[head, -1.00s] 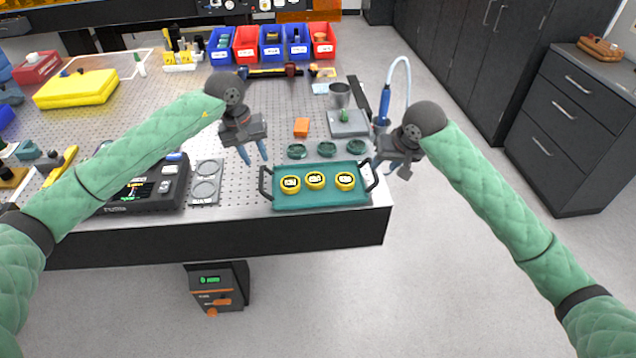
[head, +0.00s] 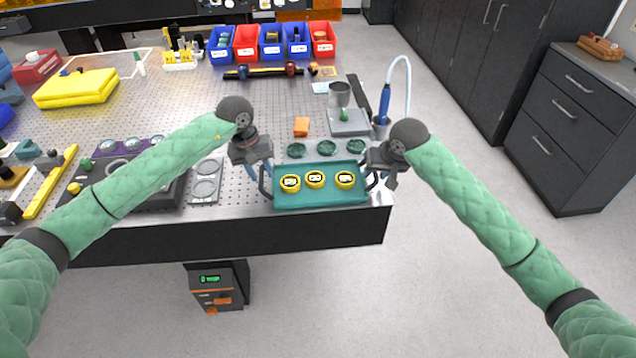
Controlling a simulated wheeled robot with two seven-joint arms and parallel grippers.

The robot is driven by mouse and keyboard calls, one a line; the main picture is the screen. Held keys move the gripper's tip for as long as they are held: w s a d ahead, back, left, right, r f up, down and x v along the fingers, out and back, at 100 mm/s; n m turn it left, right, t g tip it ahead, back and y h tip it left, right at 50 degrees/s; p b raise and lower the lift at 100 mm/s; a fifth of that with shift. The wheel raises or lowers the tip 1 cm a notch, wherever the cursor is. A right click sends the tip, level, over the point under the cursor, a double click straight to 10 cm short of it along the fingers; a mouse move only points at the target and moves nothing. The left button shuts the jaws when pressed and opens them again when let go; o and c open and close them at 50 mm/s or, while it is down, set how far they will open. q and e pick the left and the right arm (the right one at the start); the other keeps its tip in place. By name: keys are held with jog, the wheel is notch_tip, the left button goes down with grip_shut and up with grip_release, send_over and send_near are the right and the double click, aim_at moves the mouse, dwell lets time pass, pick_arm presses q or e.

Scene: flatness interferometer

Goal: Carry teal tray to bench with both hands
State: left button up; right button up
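The teal tray (head: 320,197) lies at the front right edge of the bench (head: 232,208), with a dark handle at each end. Three yellow round pieces with dark-and-white tops sit in it. My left gripper (head: 259,173) points down at the tray's left handle (head: 265,184); its blue-grey fingers look spread, with the handle close by. My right gripper (head: 381,180) is at the right handle (head: 372,182), its fingers apart and partly hidden behind the gripper body. Whether either gripper touches its handle cannot be told.
Three green round pieces (head: 327,147) lie just behind the tray. A plate with round recesses (head: 206,180) lies to the left. Colored bins (head: 270,42) line the back.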

pick_arm(q)
jog(key=shift+d+f, duration=0.1)
jog(key=shift+f, duration=0.4)
pick_arm(e)
jog(key=shift+w+a+f, duration=0.15)
jog(key=shift+w+f, duration=0.05)
jog(key=shift+f, duration=0.3)
pick_arm(q)
grip_shut()
pick_arm(e)
grip_shut()
